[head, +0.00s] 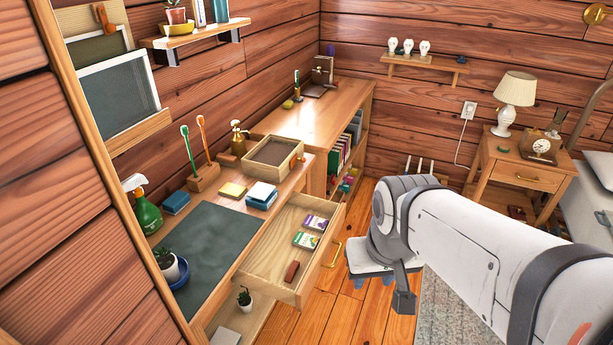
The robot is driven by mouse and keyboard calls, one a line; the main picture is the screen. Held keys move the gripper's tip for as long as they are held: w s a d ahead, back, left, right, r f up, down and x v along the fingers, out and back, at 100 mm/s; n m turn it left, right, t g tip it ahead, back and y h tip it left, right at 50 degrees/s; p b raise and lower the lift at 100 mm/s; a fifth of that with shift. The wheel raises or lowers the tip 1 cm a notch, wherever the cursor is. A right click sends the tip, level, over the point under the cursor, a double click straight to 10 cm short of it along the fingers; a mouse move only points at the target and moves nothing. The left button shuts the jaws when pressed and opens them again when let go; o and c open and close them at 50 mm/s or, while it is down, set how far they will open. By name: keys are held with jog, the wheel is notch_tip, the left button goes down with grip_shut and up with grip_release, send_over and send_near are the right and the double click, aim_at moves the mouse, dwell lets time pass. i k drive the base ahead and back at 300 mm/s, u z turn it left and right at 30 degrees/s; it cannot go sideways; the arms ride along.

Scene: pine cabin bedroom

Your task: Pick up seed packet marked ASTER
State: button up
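Two small seed packets lie flat in the open desk drawer (268,256). One has a purple band (315,223) and lies farther back; the other has a green band (306,240) and lies just in front of it. Their lettering is too small to read, so I cannot tell which is marked ASTER. My gripper (373,283) is to the right of the drawer, over the floor, apart from both packets. My arm hides part of it, and its finger opening is unclear.
A reddish-brown block (292,271) lies in the drawer's front part. The drawer's front panel and handle (337,254) stand between my gripper and the packets. A wooden tray (270,155), sticky-note pads (261,194) and a spray bottle (145,208) stand on the desk.

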aim_at(312, 222)
jog(key=z, duration=2.2)
jog(key=i, duration=1.3)
jog(key=u, duration=3.75)
jog(key=i, duration=0.95)
jog(key=z, duration=0.2)
